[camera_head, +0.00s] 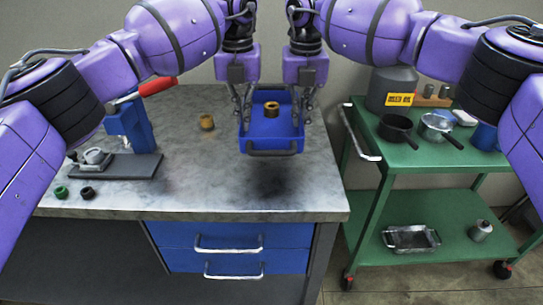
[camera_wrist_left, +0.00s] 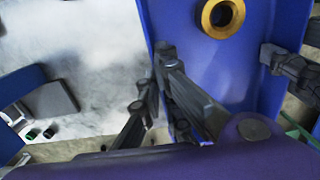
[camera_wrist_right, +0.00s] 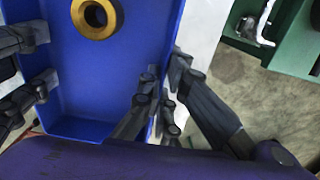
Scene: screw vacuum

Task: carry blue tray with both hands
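The blue tray (camera_head: 270,133) is held level above the workbench, with a dark shadow below it on the bench top. A brass ring-shaped part (camera_head: 272,109) lies inside the tray; it also shows in the left wrist view (camera_wrist_left: 206,20) and the right wrist view (camera_wrist_right: 79,22). My left gripper (camera_head: 242,118) is shut on the tray's left side wall, one finger inside and one outside. My right gripper (camera_head: 304,115) is shut on the right side wall in the same way. The grippers' contact with the wall is partly hidden.
A green cart (camera_head: 440,160) with pots, a grey canister and a lower-shelf metal tray stands to the right. On the grey workbench (camera_head: 200,185) are a red-handled press (camera_head: 135,125), a second brass part (camera_head: 207,122) and small rings (camera_head: 61,192). The bench front is clear.

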